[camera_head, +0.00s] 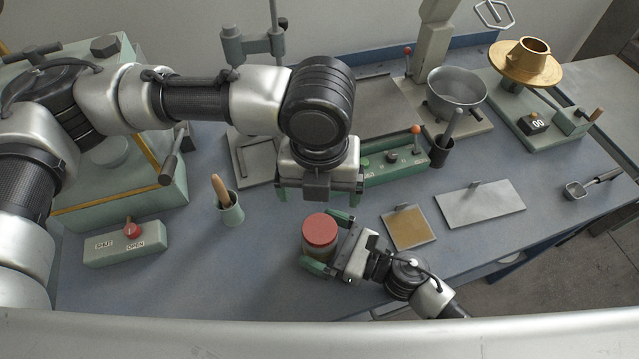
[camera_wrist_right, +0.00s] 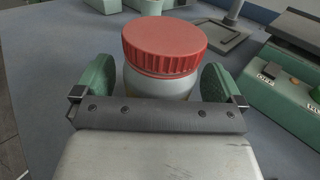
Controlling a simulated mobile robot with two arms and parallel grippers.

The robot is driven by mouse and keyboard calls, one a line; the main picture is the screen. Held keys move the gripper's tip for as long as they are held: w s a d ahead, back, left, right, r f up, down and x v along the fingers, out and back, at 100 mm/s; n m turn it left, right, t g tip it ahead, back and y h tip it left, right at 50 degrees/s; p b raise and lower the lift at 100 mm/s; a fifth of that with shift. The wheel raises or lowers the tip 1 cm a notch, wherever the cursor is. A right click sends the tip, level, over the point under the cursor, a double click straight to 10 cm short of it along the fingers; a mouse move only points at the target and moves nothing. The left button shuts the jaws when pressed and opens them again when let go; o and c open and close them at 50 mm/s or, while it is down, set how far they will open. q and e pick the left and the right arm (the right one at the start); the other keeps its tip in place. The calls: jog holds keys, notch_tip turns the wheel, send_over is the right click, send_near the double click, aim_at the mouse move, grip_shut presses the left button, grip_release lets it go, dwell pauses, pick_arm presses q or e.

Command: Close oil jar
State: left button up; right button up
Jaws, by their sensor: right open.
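The oil jar (camera_head: 318,252) stands upright near the bench's front edge, with a ribbed red lid (camera_head: 320,229) on its top. In the right wrist view, the jar's pale body (camera_wrist_right: 160,82) shows under the red lid (camera_wrist_right: 164,45); I cannot tell how tight the lid is. My right gripper (camera_head: 328,243) is open, with its green fingers on either side of the jar body and gaps visible in the wrist view. My left gripper (camera_head: 319,196) is open and empty, pointing down above the bench just behind the jar, its green fingers wide apart.
A green cup with a wooden-handled tool (camera_head: 230,213) and a SHUT/OPEN switch box (camera_head: 124,243) are to the left. A green control box (camera_head: 395,165), a tan plate (camera_head: 409,228) and a grey plate (camera_head: 480,204) are to the right. The bench (camera_head: 265,265) left of the jar is clear.

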pick_arm(q)
notch_tip(320, 180, down, 3)
jog(key=b, duration=0.3)
jog(key=shift+f, duration=0.1)
pick_arm(e)
jog(key=v, duration=0.9)
jog(key=shift+f, duration=0.15)
jog(key=shift+s+d, duration=0.2)
jog(key=shift+d, duration=0.15)
pick_arm(q)
jog(key=shift+s+f, duration=0.1)
